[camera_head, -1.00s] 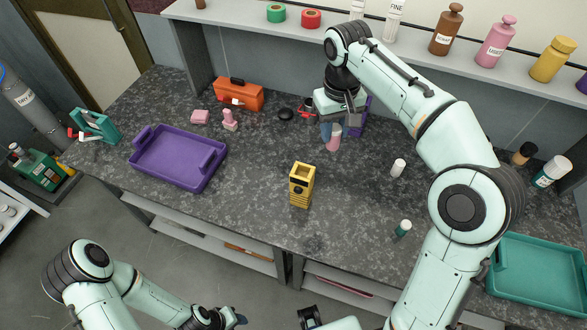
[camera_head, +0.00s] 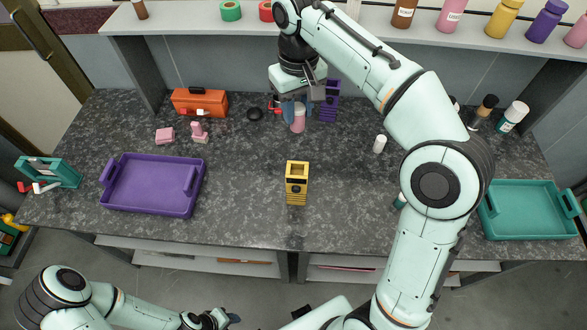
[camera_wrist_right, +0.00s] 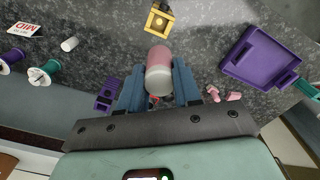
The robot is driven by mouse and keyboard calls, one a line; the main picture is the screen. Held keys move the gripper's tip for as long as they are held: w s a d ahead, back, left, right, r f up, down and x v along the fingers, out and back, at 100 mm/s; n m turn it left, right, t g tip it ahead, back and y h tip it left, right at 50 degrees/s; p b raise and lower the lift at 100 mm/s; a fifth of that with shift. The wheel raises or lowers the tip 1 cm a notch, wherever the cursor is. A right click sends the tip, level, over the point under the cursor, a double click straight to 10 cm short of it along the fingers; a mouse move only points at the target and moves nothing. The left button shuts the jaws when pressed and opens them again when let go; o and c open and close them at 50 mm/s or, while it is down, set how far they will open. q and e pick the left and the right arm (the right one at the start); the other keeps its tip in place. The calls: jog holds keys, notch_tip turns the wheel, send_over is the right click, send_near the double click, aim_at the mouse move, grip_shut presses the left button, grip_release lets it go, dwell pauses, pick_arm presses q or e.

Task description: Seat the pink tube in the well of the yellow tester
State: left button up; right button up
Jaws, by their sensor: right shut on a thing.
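The pink tube (camera_head: 298,119) has a pink body and a pale end. My right gripper (camera_head: 293,106) is shut on it, near the back of the bench in front of the purple holder (camera_head: 329,104). In the right wrist view the tube (camera_wrist_right: 159,70) sits between the two blue fingers. I cannot tell whether its lower end touches the bench. The yellow tester (camera_head: 297,184) stands upright, apart from the tube and nearer the bench's front edge. My left gripper (camera_head: 224,318) is low, off the bench's front, too small to read.
A purple tray (camera_head: 152,208) lies left and a teal tray (camera_head: 530,235) right. A white cylinder (camera_head: 380,144) stands right of the tube. Pink pieces (camera_head: 198,133) and an orange toolbox (camera_head: 200,103) are at the back left. The bench between tube and tester is clear.

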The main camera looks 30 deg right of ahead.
aim_at(298, 132)
pick_arm(q)
jog(key=s+f+b, duration=0.3)
jog(key=f+b, duration=0.1)
jog(key=f, duration=0.1)
jog(key=shift+s+f, duration=0.35)
jog(key=shift+s, duration=0.05)
pick_arm(e)
jog(key=shift+s+f, duration=0.1)
jog(key=shift+f, duration=9.55)
jog(key=shift+s+f+b, duration=0.25)
jog(key=shift+f+b, duration=0.2)
jog(key=shift+f, duration=0.35)
jog(key=o, duration=1)
jog(key=shift+o, duration=0.2)
jog(key=shift+r, duration=0.45)
jog(key=r+p, duration=0.1)
jog(key=r, duration=0.3)
jog(key=r+p, duration=0.1)
jog(key=r, duration=0.3)
jog(key=r+p, duration=0.1)
jog(key=r, duration=0.3)
jog(key=shift+w+r, duration=0.25)
jog(key=shift+r, duration=0.1)
pick_arm(q)
jog(key=r, duration=0.1)
jog(key=w+r, duration=0.1)
jog(key=r, duration=0.1)
jog(key=shift+w, duration=0.3)
